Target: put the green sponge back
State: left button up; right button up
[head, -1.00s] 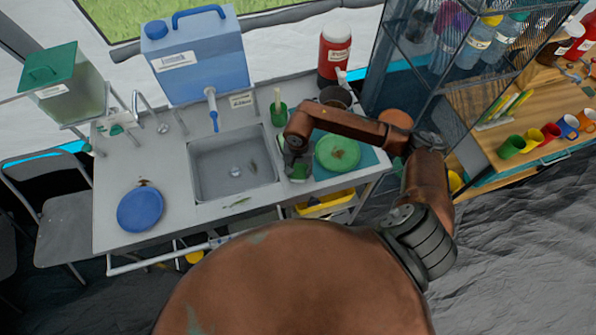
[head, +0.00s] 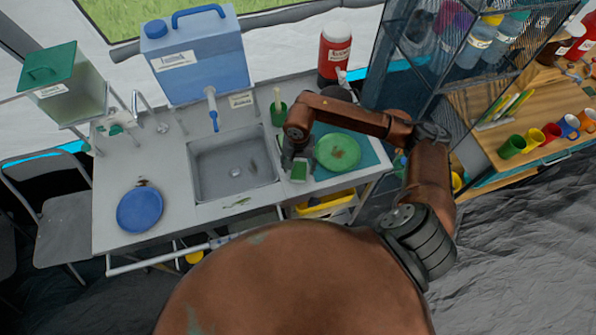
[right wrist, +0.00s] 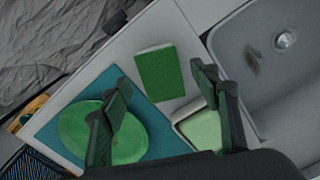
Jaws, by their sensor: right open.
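The green sponge (head: 299,171) lies on the grey counter between the sink and the teal mat. In the right wrist view the sponge (right wrist: 160,73) lies flat, apart from both fingers. My right gripper (head: 290,157) is just behind the sponge in the head view. In the right wrist view my right gripper (right wrist: 160,78) is open and empty, its fingertips spread to either side of the sponge. A pale dish with a light green inside (right wrist: 203,128) sits by one finger, partly hidden by it. My left gripper is in neither view.
A green plate (head: 338,152) rests on the teal mat (head: 374,161) right of the sponge. The sink (head: 235,175) is to its left. A green cup with a brush (head: 278,114) stands behind. A blue plate (head: 140,209) lies far left.

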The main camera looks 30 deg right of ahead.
aim_at(298, 172)
notch_tip(298, 172, up, 9)
jog(key=shift+f+b, duration=0.2)
jog(key=shift+b, duration=0.2)
dwell(0.4)
